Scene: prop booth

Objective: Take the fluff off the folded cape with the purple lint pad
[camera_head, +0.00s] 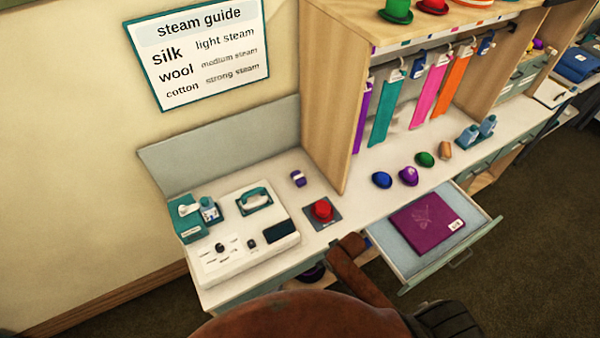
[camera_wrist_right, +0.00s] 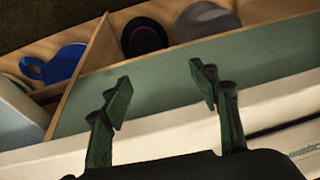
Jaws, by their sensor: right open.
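The folded cape (camera_head: 415,225) is a flat magenta-purple square with a faint emblem and a white tag. It lies in the open drawer (camera_head: 396,268); fluff is too small to make out. A rounded purple pad (camera_head: 408,176) sits on the counter behind the drawer, between a blue one (camera_head: 382,180) and a green one (camera_head: 425,159). It looks like the purple lint pad. My right gripper (camera_wrist_right: 161,86) is open and empty in the right wrist view, with neither cape nor pad between its fingers. My left gripper is not in view.
A steam iron (camera_head: 255,199), a red button (camera_head: 322,209) and a small purple-and-white item (camera_head: 298,178) stand on the left counter. Coloured strips hang in the wooden cubby (camera_head: 325,110). The right wrist view shows a green panel (camera_wrist_right: 160,92) and open compartments behind the fingers.

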